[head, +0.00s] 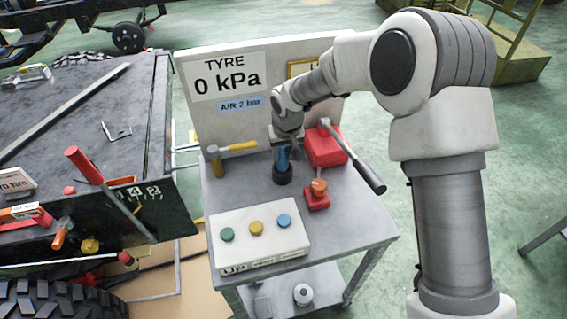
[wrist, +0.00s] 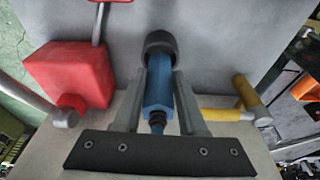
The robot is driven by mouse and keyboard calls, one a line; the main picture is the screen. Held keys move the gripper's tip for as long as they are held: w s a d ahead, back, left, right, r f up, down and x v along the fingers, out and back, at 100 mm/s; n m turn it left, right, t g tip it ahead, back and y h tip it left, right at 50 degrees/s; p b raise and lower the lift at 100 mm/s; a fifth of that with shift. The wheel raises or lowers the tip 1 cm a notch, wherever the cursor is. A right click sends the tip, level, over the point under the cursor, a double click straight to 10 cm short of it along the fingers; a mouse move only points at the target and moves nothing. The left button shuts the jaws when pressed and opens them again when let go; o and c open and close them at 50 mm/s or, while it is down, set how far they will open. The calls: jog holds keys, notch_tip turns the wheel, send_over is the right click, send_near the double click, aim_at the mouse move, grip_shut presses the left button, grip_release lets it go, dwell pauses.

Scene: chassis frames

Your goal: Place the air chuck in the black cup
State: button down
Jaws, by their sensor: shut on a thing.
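The blue air chuck (head: 283,157) is upright at the black cup (head: 282,177) on the cart top, its lower end hidden by the cup's wall. My gripper (head: 283,143) is above the cup, pointing down. In the wrist view, the fingers of my gripper (wrist: 163,80) are shut on the air chuck (wrist: 158,95), one on each side. The chuck's far end meets the mouth of the black cup (wrist: 160,42); how deep it sits cannot be told.
A red box (head: 325,147) with a long-handled lever (head: 352,160) stands close right of the cup. A small red valve block (head: 317,195) is in front. A yellow-handled hammer (head: 232,149) is at left. A button box (head: 258,235) fills the cart's front. A sign panel (head: 232,122) stands behind.

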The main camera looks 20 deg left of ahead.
aim_at(284, 162)
jog(key=shift+s+d+x, duration=0.15)
jog(key=shift+x, duration=0.8)
jog(key=shift+s+d+x, duration=0.1)
jog(key=shift+s+x, duration=0.1)
jog(key=shift+x, duration=0.75)
jog(key=shift+f, duration=0.1)
jog(key=shift+f, duration=0.15)
jog(key=shift+c, duration=2.3)
grip_release()
jog(key=v, duration=1.2)
